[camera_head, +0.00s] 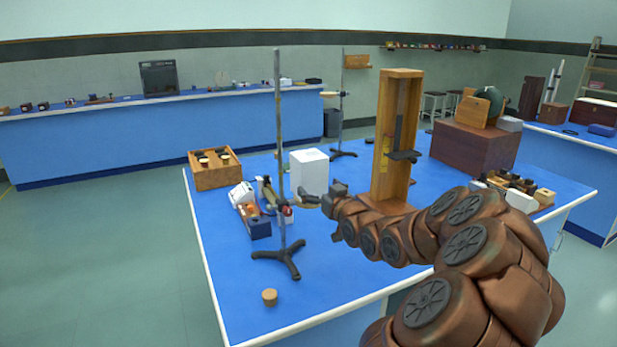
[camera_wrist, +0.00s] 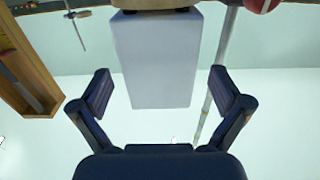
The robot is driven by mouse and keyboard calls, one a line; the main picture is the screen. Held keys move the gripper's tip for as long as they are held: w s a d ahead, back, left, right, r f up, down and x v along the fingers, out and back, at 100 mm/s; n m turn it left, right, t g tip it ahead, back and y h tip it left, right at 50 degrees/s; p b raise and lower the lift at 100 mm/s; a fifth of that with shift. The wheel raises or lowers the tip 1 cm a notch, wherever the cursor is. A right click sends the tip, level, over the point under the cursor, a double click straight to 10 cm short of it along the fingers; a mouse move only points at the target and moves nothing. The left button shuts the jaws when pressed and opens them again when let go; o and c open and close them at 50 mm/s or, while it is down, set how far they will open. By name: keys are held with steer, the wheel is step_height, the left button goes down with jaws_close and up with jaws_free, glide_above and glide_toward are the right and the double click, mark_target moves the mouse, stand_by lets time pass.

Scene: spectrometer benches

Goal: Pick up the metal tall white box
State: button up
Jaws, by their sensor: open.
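In the wrist view the white box (camera_wrist: 157,60) appears upside down in the upper middle, between the two spread dark fingers of my gripper (camera_wrist: 160,84). The fingers are open, and nothing is held. How much depth separates the fingertips from the box is hard to tell.
A stand rod (camera_head: 279,130) with a three-legged base rises close left of the box. The tall wooden frame (camera_head: 401,80) stands close right. A wooden tray (camera_head: 214,180) and small instruments (camera_head: 252,212) lie to the left. A cork (camera_head: 270,296) sits near the front edge.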

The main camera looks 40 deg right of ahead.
mark_target(309, 166)
steer(key=shift+p+x, duration=1.05)
steer(key=shift+x, duration=1.7)
steer(key=shift+w+d, duration=0.25)
steer(key=shift+w, duration=0.35)
steer(key=shift+r, duration=0.1)
steer(key=c, duration=1.3)
steer(key=shift+r, duration=0.1)
steer(key=shift+r+b, duration=0.45)
steer(key=shift+r, duration=1.25)
steer(key=shift+s+d+r+b+v, duration=0.25)
steer(key=shift+d+v, duration=0.25)
steer(key=shift+v, duration=2.1)
steer(key=shift+s+d+r+b+v, duration=0.1)
steer(key=shift+d+r+b+v, duration=0.3)
steer(key=shift+v, duration=2.25)
steer(key=shift+s+d+r+b+v, duration=0.15)
steer(key=shift+d+v, duration=0.5)
steer(key=shift+v, duration=1.95)
